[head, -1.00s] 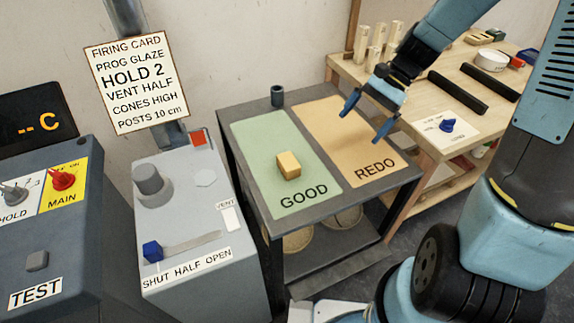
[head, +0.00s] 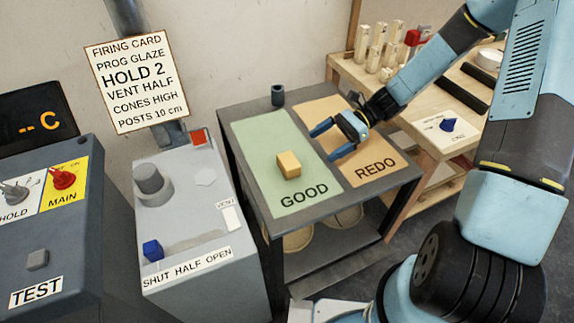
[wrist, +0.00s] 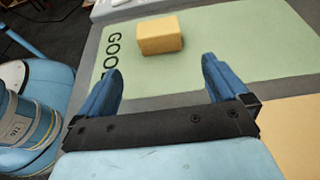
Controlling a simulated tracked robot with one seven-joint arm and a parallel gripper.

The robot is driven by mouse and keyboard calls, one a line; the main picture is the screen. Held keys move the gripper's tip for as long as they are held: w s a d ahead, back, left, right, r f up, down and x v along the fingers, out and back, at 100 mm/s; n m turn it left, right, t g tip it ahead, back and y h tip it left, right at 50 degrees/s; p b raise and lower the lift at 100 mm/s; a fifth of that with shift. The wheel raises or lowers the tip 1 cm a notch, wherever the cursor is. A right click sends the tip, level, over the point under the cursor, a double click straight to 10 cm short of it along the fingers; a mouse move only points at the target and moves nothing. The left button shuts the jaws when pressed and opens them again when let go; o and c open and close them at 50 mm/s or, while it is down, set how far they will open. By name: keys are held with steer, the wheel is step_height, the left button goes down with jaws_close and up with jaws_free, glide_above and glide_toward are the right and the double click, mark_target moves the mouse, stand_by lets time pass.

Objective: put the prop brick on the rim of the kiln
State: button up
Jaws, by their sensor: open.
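The prop brick, a small tan-yellow block (head: 289,164), sits on the green GOOD area (head: 265,140) of the table. In the wrist view the brick (wrist: 160,36) lies beyond the fingertips, a little left of the middle of the gap. My gripper (head: 325,142) is open and empty, above the orange REDO area (head: 368,157), to the right of the brick and apart from it. Its two blue fingers (wrist: 159,80) point toward the brick in the wrist view. I cannot make out a kiln rim in these views.
A dark cup (head: 277,95) stands at the table's back edge. A grey box (head: 190,215) with a blue slider knob (head: 153,251) stands left of the table. A wooden bench (head: 425,125) with several posts is at the right. The REDO area is bare.

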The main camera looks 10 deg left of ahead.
mark_target(296, 160)
steer(key=x, duration=0.6)
steer(key=shift+r+x, duration=0.15)
steer(key=shift+x, duration=1.25)
steer(key=shift+r+x, duration=0.15)
steer(key=shift+x, duration=1.3)
steer(key=shift+s+a, duration=0.1)
steer(key=c, duration=1.1)
